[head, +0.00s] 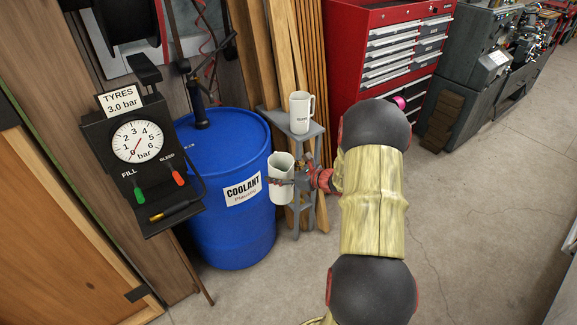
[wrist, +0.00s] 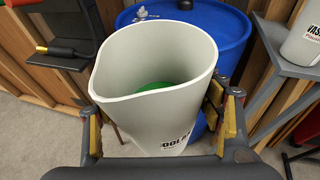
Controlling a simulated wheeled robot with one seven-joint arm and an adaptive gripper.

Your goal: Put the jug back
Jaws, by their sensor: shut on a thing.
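A white jug (head: 281,186) with a pouring lip is in my gripper (head: 296,180), in front of the blue drum and beside the grey stand. In the wrist view the jug (wrist: 150,70) is upright or nearly so, with a finger on each side. Green shows inside it, and its dark label is partly hidden, reading about "OOLA". A second white jug (head: 300,112) with a handle and a dark label stands upright on the grey stand (head: 272,118). It shows in part at the right of the wrist view (wrist: 300,38).
A blue drum (head: 215,225) labelled "COOLANT" stands left of the stand, with a pump on top. A tyre gauge panel (head: 138,140) is at the left. A red tool chest (head: 345,60) and timber boards stand behind. The floor at the right is open.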

